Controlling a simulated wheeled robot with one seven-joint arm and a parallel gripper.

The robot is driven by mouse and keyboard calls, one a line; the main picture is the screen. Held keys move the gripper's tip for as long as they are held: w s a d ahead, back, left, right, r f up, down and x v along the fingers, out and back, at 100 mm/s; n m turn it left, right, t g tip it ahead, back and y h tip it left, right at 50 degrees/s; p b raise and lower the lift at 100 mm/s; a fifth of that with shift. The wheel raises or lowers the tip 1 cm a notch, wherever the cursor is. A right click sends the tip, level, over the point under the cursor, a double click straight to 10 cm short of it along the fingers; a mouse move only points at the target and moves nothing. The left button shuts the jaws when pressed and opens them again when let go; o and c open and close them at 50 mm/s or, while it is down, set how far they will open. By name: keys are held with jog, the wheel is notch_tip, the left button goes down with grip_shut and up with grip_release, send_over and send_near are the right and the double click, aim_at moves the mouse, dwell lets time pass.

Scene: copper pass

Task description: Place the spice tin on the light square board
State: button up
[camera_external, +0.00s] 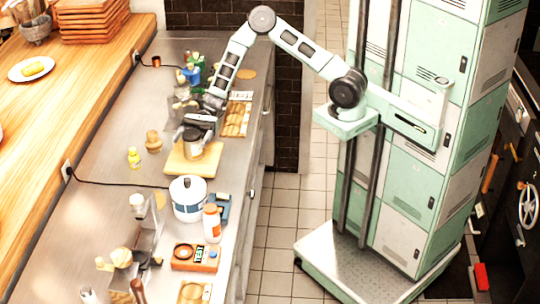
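The light square board (207,165) lies on the steel counter near the middle of the picture. A small grey-brown tin with a dark top, which looks like the spice tin (192,149), shows upright over the board. I cannot tell whether it touches the board or is held just above it. My gripper (197,125) reaches down from the back right and is right at the top of the tin. The fingers are small and partly hidden, so whether they are closed on it is unclear.
A white pot with a blue band (188,200) and a white bottle with an orange cap (212,224) stand in front of the board. A yellow bottle (134,158) and a brown jar (153,140) stand to its left. A tray (237,117) lies behind right.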

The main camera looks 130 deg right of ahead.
jog(key=shift+r, duration=0.2)
jog(key=b+v, duration=0.1)
jog(key=v, duration=1.1)
